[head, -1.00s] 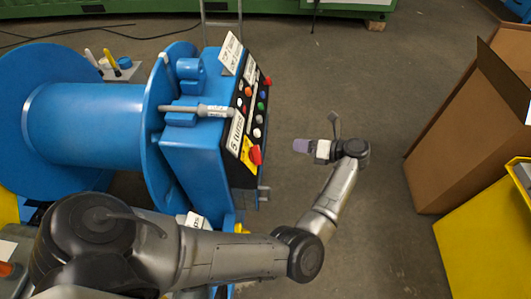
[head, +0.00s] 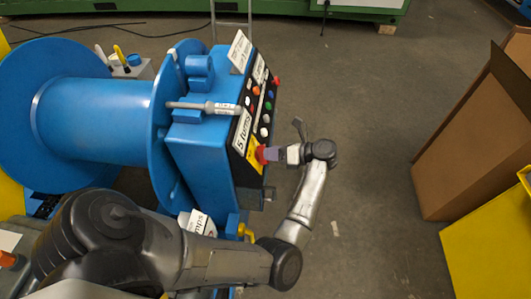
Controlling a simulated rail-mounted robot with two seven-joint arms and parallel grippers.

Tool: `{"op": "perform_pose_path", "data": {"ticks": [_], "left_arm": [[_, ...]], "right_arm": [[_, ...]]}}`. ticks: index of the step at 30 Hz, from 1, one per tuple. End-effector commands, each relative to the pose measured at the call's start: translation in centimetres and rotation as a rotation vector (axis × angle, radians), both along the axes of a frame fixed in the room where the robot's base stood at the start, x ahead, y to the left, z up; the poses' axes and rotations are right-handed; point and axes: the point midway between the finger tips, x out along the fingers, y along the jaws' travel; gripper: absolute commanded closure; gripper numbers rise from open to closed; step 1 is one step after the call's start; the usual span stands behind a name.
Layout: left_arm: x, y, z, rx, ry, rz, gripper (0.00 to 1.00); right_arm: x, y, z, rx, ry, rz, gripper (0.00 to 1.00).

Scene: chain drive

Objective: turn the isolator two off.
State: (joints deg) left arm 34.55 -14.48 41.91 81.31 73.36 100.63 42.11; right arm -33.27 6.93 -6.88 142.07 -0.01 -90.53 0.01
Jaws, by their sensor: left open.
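The blue drive cabinet (head: 195,160) has a sloped black control panel (head: 239,160) with several coloured buttons and white labels. A red isolator knob (head: 261,154) on a yellow plate (head: 252,152) sits at the panel's near end. Another red knob (head: 277,80) sits at the far end. I cannot read which one is isolator two. My right gripper is not in view.
A large blue spool (head: 95,120) stands left of the cabinet. A grey torque tool (head: 205,107) lies across the cabinet top. A cardboard box (head: 475,140) and a yellow bin (head: 490,245) stand at the right.

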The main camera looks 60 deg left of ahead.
Motion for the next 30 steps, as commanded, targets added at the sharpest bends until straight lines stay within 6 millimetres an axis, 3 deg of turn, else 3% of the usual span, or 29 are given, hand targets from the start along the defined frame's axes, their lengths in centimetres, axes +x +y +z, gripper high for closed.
{"op": "perform_pose_path", "data": {"ticks": [9, 20, 30], "left_arm": [[-1.8, 1.7, -0.8, 0.0, 0.0, 0.0, 0.55], [-2.0, 1.9, -0.9, 0.0, 0.001, 0.0, 0.55], [-2.0, 1.9, -0.8, -0.001, 0.001, 0.0, 0.87]], "right_arm": [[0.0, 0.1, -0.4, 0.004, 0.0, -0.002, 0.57], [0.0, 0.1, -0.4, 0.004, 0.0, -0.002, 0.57], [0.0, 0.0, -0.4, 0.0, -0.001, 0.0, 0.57]]}}
